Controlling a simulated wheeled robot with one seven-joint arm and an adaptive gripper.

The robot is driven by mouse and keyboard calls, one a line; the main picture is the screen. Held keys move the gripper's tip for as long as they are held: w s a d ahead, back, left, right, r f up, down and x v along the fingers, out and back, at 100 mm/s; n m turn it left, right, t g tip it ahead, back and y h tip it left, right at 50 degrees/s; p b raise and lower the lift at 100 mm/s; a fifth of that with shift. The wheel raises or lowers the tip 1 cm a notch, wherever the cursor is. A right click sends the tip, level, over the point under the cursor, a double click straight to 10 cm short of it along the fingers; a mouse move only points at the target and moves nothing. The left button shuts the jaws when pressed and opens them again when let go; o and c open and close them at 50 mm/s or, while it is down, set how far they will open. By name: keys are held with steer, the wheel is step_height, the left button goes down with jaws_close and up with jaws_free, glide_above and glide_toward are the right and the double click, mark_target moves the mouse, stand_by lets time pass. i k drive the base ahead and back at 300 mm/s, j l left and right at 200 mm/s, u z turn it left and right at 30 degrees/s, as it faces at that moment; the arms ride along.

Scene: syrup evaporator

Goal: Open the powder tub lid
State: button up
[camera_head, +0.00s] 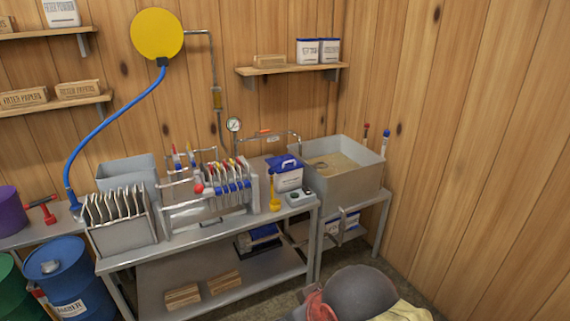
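A white tub with a blue lid (285,173) stands on the metal bench, between the plate filter press and the large steel pan. Its blue lid (284,161) sits at the top; the view is too small to tell whether it is fully closed. Two more white tubs with blue tops stand on the right wall shelf, one of them here (307,51). My gripper is not in view.
A yellow scoop (275,192) and a small scale (298,197) are close to the bench tub. The filter press (210,195) is to its left, the steel pan (345,178) to its right. A grey rounded shape (361,291) with red and yellow parts fills the bottom foreground.

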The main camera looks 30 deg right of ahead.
mark_target(287, 162)
steer(key=i+l+z, duration=0.1)
steer(key=i, duration=0.75)
steer(key=i+l+z, duration=0.1)
steer(key=i+l, duration=0.2)
steer(key=i, duration=1.45)
steer(key=l+z, duration=0.05)
steer(key=l, duration=0.05)
